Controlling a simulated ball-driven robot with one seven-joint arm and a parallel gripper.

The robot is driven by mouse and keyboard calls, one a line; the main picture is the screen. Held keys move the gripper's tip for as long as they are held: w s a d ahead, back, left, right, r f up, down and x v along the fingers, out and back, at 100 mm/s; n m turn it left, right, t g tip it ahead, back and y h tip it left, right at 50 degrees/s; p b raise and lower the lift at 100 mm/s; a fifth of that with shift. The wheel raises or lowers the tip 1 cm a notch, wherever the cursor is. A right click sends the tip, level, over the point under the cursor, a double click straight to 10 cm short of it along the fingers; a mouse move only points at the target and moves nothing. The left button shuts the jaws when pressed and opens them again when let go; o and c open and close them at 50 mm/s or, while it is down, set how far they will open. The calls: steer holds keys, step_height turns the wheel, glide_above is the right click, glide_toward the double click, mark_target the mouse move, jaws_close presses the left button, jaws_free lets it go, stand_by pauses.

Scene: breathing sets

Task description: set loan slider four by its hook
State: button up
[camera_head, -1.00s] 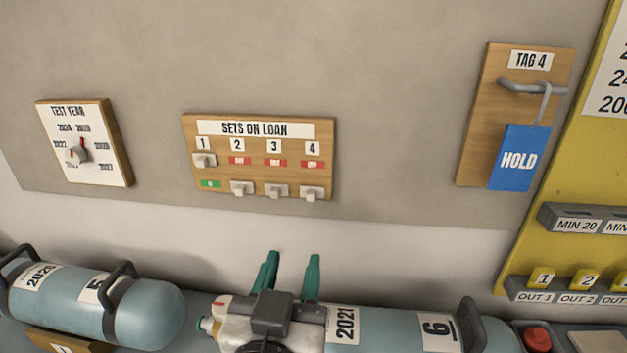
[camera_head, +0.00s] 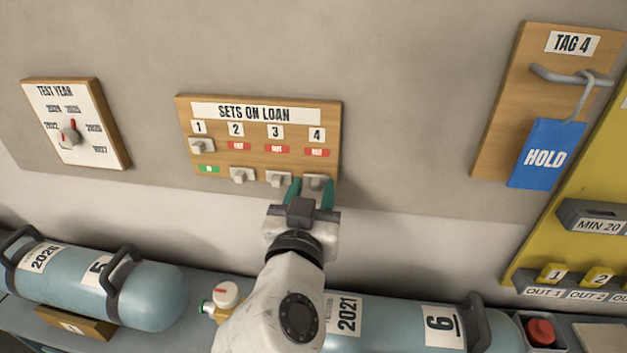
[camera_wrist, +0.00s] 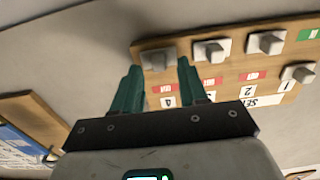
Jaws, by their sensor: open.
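The SETS ON LOAN board (camera_head: 260,103) is on the wall. Slider four's pale knob (camera_head: 317,181) is low in its slot, with a red label above it. My gripper (camera_head: 311,188) is open at this knob, a green finger on either side in the picture. In the wrist view the knob (camera_wrist: 158,59) shows just beyond and between the fingertips of my gripper (camera_wrist: 158,75); contact cannot be told. To the right, the TAG 4 board (camera_head: 510,95) has a grey hook (camera_head: 560,75) with a blue HOLD tag (camera_head: 546,153) hanging from it.
Slider one (camera_head: 201,146) is up with green below it. Sliders two (camera_head: 242,175) and three (camera_head: 278,179) are down, with three close beside my left finger. A TEST YEAR dial (camera_head: 68,137) is left. Blue cylinders (camera_head: 155,290) lie below; the wall between boards is clear.

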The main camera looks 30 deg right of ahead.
steer(key=shift+w+d, duration=0.4)
steer(key=shift+w, duration=0.1)
steer(key=shift+c, duration=0.3)
jaws_close()
